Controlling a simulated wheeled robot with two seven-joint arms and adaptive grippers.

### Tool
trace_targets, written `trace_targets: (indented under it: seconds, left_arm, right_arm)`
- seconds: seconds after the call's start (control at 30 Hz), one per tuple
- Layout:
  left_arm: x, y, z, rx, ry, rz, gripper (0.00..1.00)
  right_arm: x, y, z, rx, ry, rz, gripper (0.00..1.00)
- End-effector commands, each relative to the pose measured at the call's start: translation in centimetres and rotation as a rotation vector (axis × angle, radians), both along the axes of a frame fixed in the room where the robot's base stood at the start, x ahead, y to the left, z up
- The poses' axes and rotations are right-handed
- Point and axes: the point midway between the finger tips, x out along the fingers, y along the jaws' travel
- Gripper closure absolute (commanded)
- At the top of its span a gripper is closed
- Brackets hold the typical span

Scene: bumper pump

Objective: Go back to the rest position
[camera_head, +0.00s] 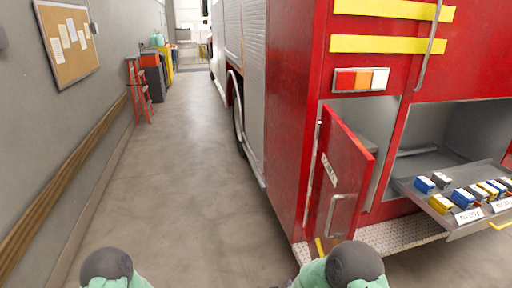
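Two rounded dark grey and mint green parts of my own arms show at the bottom edge, one left of centre and one right of centre. No gripper fingers show on either side, so both grippers are out of view. The red fire truck (288,110) fills the right half. Its small red compartment door (343,172) stands open. A pulled-out grey tray (408,187) at the right holds several small blue, yellow and dark boxes (465,196).
A grey wall with a cork board (68,42) and a wooden rail (70,185) runs along the left. An orange stepladder (138,90) and cabinets stand farther back. The concrete floor (185,180) between wall and truck is clear. A metal step (400,236) juts below the tray.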

Motion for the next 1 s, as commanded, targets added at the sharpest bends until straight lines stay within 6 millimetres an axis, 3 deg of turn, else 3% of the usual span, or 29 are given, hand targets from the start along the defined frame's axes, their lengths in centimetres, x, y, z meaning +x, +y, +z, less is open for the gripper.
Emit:
trace_targets:
  seconds: [0.03,0.2,0.33,0.5,0.6,0.7,1.0]
  left_arm:
    - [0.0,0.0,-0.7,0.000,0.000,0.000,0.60]
    - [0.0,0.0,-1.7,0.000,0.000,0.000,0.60]
    - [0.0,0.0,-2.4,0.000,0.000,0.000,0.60]
    - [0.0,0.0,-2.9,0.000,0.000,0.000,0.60]
    - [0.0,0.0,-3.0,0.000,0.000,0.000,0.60]
    - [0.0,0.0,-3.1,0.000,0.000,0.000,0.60]
    - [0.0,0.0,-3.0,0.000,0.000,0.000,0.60]
  right_arm:
    - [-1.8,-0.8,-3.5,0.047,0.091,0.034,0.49]
    - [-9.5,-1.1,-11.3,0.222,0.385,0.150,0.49]
    - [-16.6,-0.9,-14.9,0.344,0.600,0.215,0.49]
    - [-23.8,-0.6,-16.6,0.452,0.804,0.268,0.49]
    - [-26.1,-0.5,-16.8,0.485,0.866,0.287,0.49]
    - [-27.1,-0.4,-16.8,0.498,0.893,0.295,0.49]
    - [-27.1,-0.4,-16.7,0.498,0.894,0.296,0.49]
